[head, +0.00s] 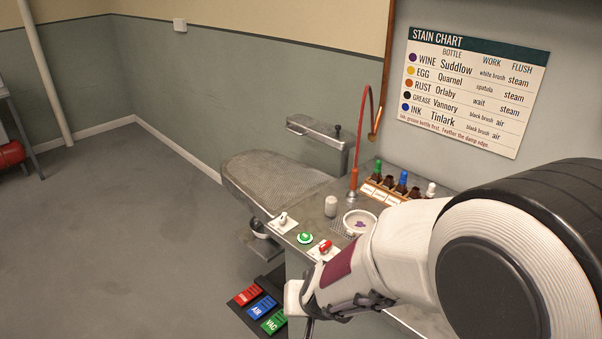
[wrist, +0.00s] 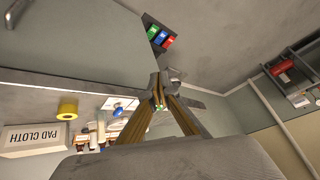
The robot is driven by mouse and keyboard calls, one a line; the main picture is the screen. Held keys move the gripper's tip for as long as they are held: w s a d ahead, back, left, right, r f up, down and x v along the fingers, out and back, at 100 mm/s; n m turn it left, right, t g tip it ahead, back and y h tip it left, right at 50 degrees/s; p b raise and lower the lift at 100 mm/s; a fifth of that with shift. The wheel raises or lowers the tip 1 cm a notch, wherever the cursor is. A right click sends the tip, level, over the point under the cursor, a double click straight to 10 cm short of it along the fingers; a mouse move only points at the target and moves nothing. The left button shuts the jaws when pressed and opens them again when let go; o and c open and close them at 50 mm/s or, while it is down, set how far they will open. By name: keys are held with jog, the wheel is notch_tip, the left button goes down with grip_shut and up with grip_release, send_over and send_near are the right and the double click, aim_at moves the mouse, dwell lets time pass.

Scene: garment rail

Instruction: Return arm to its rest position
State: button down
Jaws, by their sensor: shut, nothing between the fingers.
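My white arm fills the lower right of the head view and reaches left past the front of the spotting table. My gripper (wrist: 157,85) shows in the wrist view with its two fingers meeting at the tips, shut and empty. The fingertips are over the floor side, apart from any object. In the head view the gripper end is low in the picture and its fingers are mostly hidden or cut off by the bottom edge.
The metal table (head: 290,213) carries a white dish (head: 359,219), a bottle rack (head: 380,190) and small switches. Red, blue and green pedals (head: 262,308) lie on the floor below. A PAD CLOTH box (wrist: 32,138) and yellow roll (wrist: 68,106) show in the wrist view.

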jog(key=d+f+v, duration=0.1)
jog(key=d+v, duration=0.2)
jog(key=v, duration=1.3)
jog(key=s+d+r+h, duration=0.2)
jog(key=s+d+r, duration=0.2)
jog(key=s+d, duration=0.7)
jog(key=s, duration=0.3)
jog(key=shift+d+r+m+g, duration=0.15)
jog(key=shift+r+m+g, duration=0.15)
jog(key=shift+g, duration=0.1)
